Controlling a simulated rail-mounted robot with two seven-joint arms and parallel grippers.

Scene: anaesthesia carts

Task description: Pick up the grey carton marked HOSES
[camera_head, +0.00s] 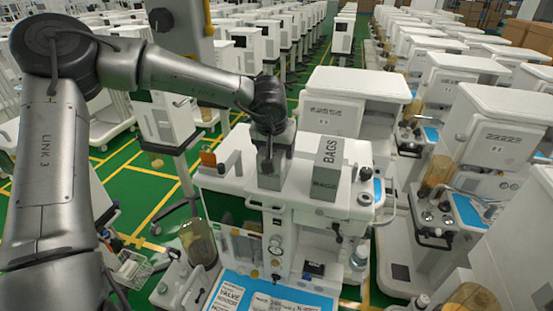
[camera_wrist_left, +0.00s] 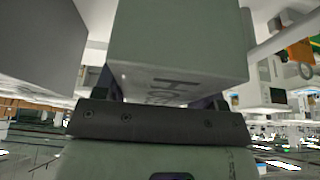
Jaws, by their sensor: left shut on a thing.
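The grey carton (camera_head: 270,178) is on or just over the white top of the nearest cart (camera_head: 232,178); I cannot tell whether it touches. My left gripper (camera_head: 271,150) comes down from above and is shut on this carton. In the left wrist view the carton (camera_wrist_left: 178,45) fills the upper middle, between the fingers of the gripper (camera_wrist_left: 165,98). Part of its dark lettering, starting with an H, shows there; the rest is hidden by the gripper. My right gripper is not in view.
A grey carton marked BAGS (camera_head: 327,168) stands upright just right of the held one. An orange-topped item (camera_head: 208,157) is at the cart top's left. A blue sheet with printed labels (camera_head: 262,296) lies at the front. Many similar carts stand around.

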